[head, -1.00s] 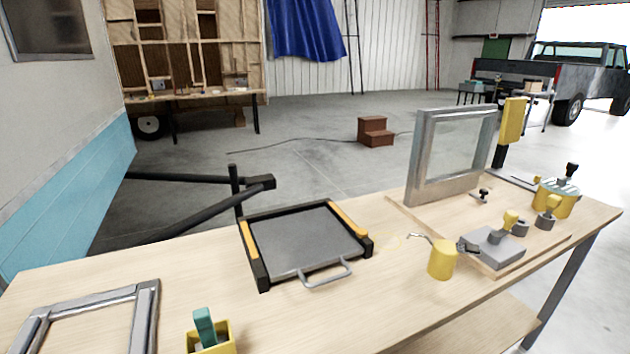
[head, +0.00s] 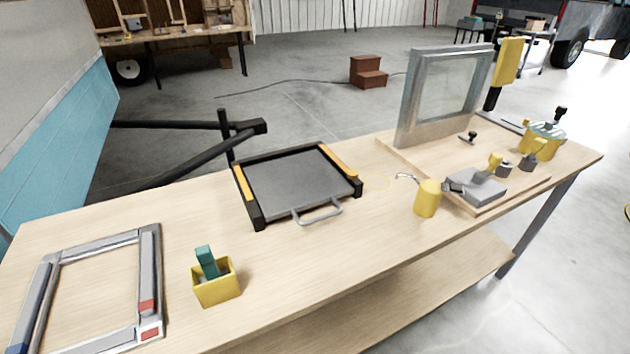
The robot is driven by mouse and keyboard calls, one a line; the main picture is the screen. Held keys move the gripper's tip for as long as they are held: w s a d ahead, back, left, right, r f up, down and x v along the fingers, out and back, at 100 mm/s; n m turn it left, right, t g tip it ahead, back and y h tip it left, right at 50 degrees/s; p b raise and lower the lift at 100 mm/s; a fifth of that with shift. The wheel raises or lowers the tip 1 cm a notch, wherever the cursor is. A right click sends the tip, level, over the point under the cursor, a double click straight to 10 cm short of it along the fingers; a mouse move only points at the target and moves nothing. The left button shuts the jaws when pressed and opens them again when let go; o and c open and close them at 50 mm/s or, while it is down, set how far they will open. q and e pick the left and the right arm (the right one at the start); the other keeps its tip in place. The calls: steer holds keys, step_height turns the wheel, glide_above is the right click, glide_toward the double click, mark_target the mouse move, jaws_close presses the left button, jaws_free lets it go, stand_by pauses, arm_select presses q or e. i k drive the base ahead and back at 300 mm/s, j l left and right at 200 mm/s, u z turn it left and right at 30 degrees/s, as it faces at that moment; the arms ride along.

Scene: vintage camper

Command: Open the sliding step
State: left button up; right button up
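The sliding step (head: 299,182) is a dark grey flat panel in a black frame with yellow-orange strips along its two sides. It lies on the wooden workbench (head: 300,265), left of the middle of the head view. A grey bar handle (head: 318,212) sticks out from its front edge, toward me. The panel sits within the frame, between the side rails. Neither of my grippers shows in the head view, and nothing touches the handle.
A yellow box with a teal-handled tool (head: 216,284) and a grey rectangular frame (head: 150,290) stand left of the step. A yellow cup (head: 427,198) and a framed window pane (head: 446,92) are to the right. The bench surface before the handle is clear.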

mark_target(286, 186)
steer(key=k+l+z, duration=0.6)
steer(key=l+z, duration=0.15)
steer(key=z, duration=0.15)
